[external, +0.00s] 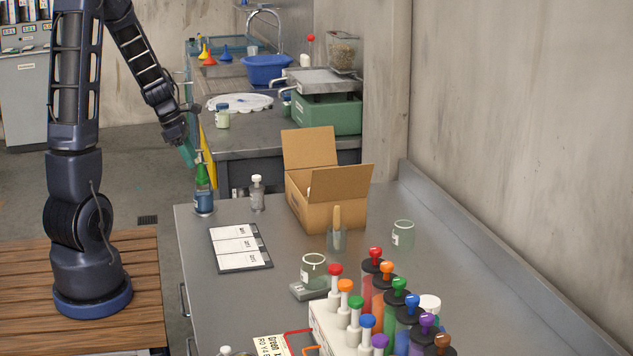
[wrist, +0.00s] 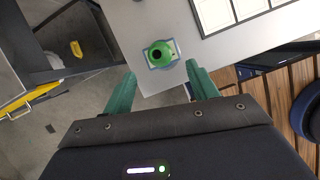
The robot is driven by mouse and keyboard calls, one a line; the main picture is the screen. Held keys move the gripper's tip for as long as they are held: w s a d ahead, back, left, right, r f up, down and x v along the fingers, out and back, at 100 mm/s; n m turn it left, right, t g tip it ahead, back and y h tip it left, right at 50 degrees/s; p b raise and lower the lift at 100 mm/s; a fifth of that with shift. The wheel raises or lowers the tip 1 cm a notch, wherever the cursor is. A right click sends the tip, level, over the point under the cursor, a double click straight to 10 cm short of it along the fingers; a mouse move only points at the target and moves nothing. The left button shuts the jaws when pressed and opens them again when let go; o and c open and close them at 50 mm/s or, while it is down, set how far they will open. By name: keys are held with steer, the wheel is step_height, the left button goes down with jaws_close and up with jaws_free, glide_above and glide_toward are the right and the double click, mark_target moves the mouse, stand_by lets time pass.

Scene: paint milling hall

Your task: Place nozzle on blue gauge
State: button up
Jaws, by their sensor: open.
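A green cone-shaped nozzle (external: 202,176) sits upright on a small bottle with blue contents (external: 203,203) at the bench's far left corner. In the wrist view the nozzle (wrist: 160,54) shows from above, ahead of and between my fingers. My gripper (external: 188,155) is open and empty, just above and beside the nozzle; its teal fingers (wrist: 162,84) are apart. I see no thing clearly marked as a blue gauge. Blue knobs show on a front white-stemmed piece (external: 367,322) and on a black-collared cylinder (external: 412,303); I cannot tell whether either is the gauge.
A small capped bottle (external: 257,194) stands right of the nozzle's bottle. A clipboard-like board with white cards (external: 240,246) lies in front. An open cardboard box (external: 312,205), glass jars (external: 403,235) and several colour-knobbed pieces occupy the bench. Its right side is clear.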

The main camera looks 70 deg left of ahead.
steer(key=v, duration=0.6)
steer(key=w+d+r+m, duration=0.3)
steer(key=d+r+m, duration=0.1)
steer(key=d+m, duration=0.5)
steer(key=w+d+r+m, duration=0.35)
steer(key=d+m, duration=0.25)
steer(key=d, duration=0.6)
steer(key=s+d+r+m, duration=0.2)
steer(key=s+d+m, duration=0.2)
steer(key=d+m, duration=0.5)
steer(key=s+d+r+m, duration=0.3)
steer(key=s+d+m, duration=0.2)
steer(key=d+m, duration=0.4)
steer(key=shift+m+y, duration=0.4)
